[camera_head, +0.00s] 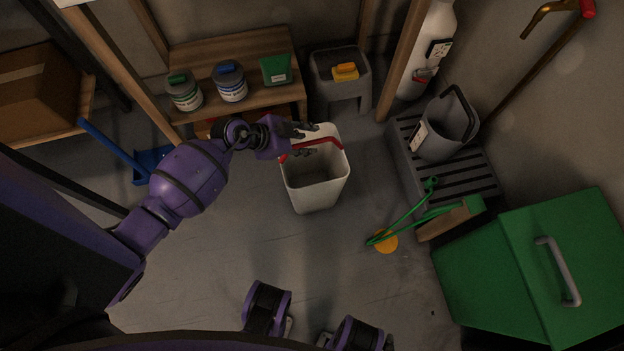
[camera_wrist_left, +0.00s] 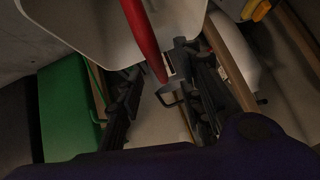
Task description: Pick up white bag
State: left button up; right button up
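The white bag (camera_head: 318,190) looks like a rigid, open-topped white bin with a red handle (camera_head: 318,144) at its rim. It stands upright on the floor in the middle of the head view. My left gripper (camera_head: 308,138) is at its far left rim, close to the red handle. In the left wrist view, the gripper (camera_wrist_left: 158,68) has its two dark fingers spread apart. The red handle (camera_wrist_left: 146,38) runs down between them, and the white wall (camera_wrist_left: 85,22) is behind. I cannot tell whether a finger touches the handle. My right gripper is not in view.
A wooden shelf (camera_head: 235,48) with cans stands behind, beside a grey stool (camera_head: 340,88). A grey slatted platform (camera_head: 465,172) holds a grey bucket (camera_head: 447,125) to the right. A green box (camera_head: 545,270) is front right. Floor in front of the bin is clear.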

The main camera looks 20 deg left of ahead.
aim_at(311, 142)
pick_arm(q)
jog(key=b+x, duration=0.1)
jog(key=x, duration=0.2)
jog(key=shift+s+f, duration=0.1)
jog(key=shift+f, duration=0.05)
jog(key=shift+d+f, duration=0.1)
jog(key=shift+f, duration=0.05)
jog(key=c, duration=0.8)
jog(key=shift+w, duration=0.2)
grip_shut()
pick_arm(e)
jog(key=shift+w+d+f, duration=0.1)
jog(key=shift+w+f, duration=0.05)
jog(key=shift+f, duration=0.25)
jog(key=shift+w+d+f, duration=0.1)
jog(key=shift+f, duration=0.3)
